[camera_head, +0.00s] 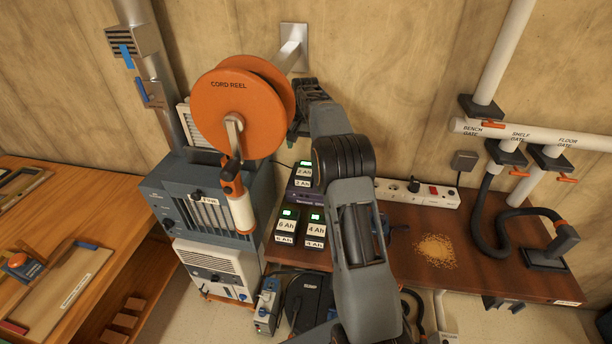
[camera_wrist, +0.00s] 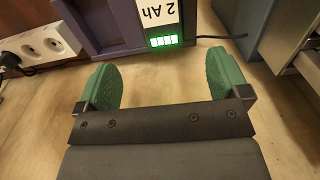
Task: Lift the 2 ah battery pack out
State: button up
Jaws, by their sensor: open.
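The 2 Ah battery pack (camera_head: 304,171) sits in a purple charger (camera_head: 300,195) at the back left of the brown bench, with a lit green display. In the wrist view the battery pack (camera_wrist: 158,14) shows at the top edge, with its white label and green lights; its far part is cut off. My gripper (camera_wrist: 160,62) is open and empty, its two green fingers spread wide. The battery's lit face is beyond the fingertips, roughly between their lines, and I see no contact. In the head view my arm reaches up beside the battery; the fingers are not clear there.
A 5 Ah battery (camera_head: 286,226) and a 4 Ah battery (camera_head: 315,230) stand in front. The orange cord reel (camera_head: 240,105) hangs close left of my arm. A power strip (camera_head: 420,192) lies to the right, with sawdust (camera_head: 436,250) on the bench before it.

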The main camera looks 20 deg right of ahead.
aim_at(306, 169)
notch_tip(306, 169, down, 6)
jog(key=shift+f, duration=0.1)
jog(key=shift+f+p, duration=1.1)
jog(key=shift+f, duration=1.5)
jog(key=shift+r, duration=0.1)
jog(key=c, duration=1)
jog(key=shift+o, duration=0.2)
notch_tip(306, 169, up, 10)
jog(key=shift+b, duration=0.85)
